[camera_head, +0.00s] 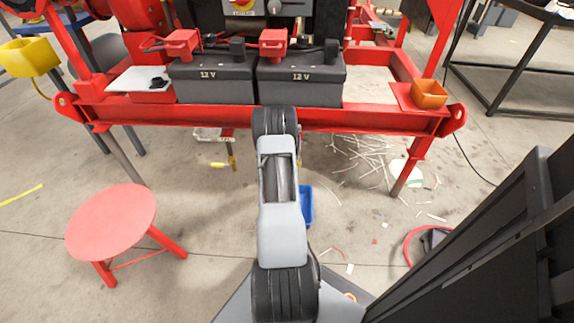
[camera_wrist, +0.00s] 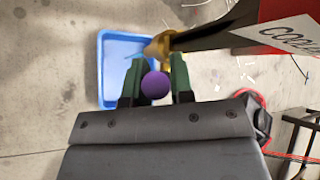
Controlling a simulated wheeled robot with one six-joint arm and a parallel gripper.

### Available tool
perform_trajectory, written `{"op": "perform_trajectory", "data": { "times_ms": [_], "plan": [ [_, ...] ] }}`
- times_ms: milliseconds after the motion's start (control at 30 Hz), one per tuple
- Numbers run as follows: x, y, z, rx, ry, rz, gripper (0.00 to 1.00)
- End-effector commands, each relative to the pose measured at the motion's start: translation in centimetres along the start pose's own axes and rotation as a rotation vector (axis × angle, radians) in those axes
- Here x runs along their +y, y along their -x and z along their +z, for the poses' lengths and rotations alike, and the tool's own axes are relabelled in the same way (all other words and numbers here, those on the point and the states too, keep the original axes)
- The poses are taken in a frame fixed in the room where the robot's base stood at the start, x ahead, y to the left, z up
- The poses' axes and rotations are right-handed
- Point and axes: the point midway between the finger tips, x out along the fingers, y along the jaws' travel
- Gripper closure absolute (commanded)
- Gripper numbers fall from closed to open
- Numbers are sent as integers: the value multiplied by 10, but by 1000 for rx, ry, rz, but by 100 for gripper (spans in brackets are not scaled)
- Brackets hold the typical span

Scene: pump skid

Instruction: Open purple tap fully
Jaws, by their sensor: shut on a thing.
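The purple tap's round purple knob (camera_wrist: 155,85) shows in the wrist view between the two green fingers of my gripper (camera_wrist: 155,84). The fingers are shut on it, one on each side. The brass tap body (camera_wrist: 157,46) lies just beyond the fingertips, at the end of a dark pipe or bar coming from the upper right. The knob and fingers hide part of the tap, so its opening angle cannot be told. In the head view my arm hides the gripper and the tap.
A blue tray (camera_wrist: 112,75) lies on the floor below the tap; its edge also shows in the head view (camera_head: 308,207). A red skid frame (camera_head: 370,119) carries two black batteries (camera_head: 213,83). A red stool (camera_head: 112,222) stands at left. Scraps litter the floor at right.

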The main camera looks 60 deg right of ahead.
Motion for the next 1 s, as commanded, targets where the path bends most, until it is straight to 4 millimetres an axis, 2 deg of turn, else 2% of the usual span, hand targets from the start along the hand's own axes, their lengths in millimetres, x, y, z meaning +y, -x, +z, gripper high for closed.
{"op": "perform_trajectory", "data": {
  "times_ms": [633, 667, 900, 1000],
  "plan": [
    [-1, 1, 1, -7, -26, 24, 100],
    [-1, 1, 1, -7, -26, 24, 75],
    [1, 2, 2, -10, -24, 27, 53],
    [0, 1, 3, -11, -25, 26, 53]
  ]
}}
